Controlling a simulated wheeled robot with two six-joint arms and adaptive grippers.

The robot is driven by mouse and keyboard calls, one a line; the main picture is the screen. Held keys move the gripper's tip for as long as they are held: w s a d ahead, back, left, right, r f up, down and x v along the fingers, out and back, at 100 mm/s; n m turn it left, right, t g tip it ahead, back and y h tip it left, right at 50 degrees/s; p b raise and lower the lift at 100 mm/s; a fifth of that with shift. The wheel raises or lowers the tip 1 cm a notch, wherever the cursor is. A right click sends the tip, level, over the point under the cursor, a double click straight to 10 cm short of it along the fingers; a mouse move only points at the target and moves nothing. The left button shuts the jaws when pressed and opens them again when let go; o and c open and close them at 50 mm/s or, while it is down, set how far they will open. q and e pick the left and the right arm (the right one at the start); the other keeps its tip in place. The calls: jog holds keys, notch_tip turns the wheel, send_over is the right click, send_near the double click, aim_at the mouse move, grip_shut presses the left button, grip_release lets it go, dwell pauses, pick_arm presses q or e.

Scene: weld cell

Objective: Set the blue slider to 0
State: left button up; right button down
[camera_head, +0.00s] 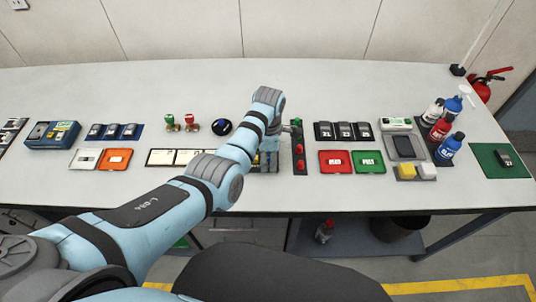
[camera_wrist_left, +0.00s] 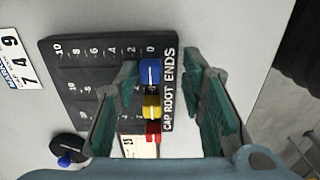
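The black slider panel (camera_wrist_left: 85,75) shows in the left wrist view, with a 10-to-0 scale and the label CAP ROOT ENDS. The blue slider (camera_wrist_left: 150,72) is at the right end of its row, in line with the 0 mark. The yellow slider (camera_wrist_left: 152,107) and red slider (camera_wrist_left: 153,130) sit in the rows below it, at about the same end. My left gripper (camera_wrist_left: 162,72) is open, with one finger on each side of the blue slider and visible gaps to it. In the head view my left arm hides most of the panel. My right gripper is in neither view.
A strip with red and green buttons (camera_head: 299,150) stands just right of my left gripper in the head view. A dark disc with a blue knob (camera_wrist_left: 66,158) is near the panel. The back tabletop is clear.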

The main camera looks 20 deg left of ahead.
aim_at(269, 159)
pick_arm(q)
jog(key=shift+w+r, duration=0.1)
jog(key=shift+r, duration=0.2)
notch_tip(269, 159, up, 7)
jog(key=shift+r, duration=0.1)
dwell(0.4)
